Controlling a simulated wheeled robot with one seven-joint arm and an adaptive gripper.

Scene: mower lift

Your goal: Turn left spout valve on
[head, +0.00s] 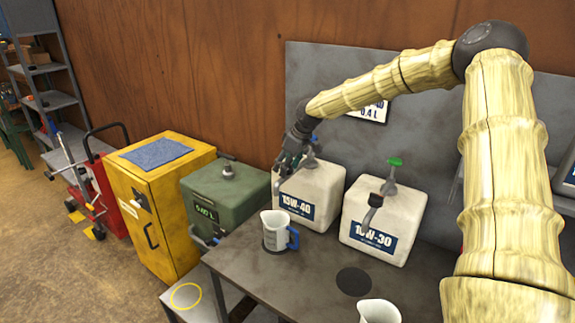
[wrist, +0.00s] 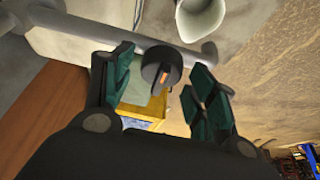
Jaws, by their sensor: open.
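The left spout belongs to the white 15W-40 container (head: 308,194) at the back of the bench in the head view. My gripper (head: 291,151) is at the upper left of this container and hides part of its spout. In the wrist view, a grey spout pipe (wrist: 75,45) carries a dark round valve knob (wrist: 161,68) with an orange mark. The knob lies between the fingers of my open gripper (wrist: 164,78), with gaps visible on both sides. A blue part (head: 315,138) shows behind the gripper in the head view.
A measuring jug (head: 276,231) with a blue handle stands below the left spout. The 10W-30 container (head: 382,220) with a green-topped spout stands to the right. A green container (head: 222,195) and a yellow cabinet (head: 158,205) are to the left. Another jug (head: 379,311) is at the front.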

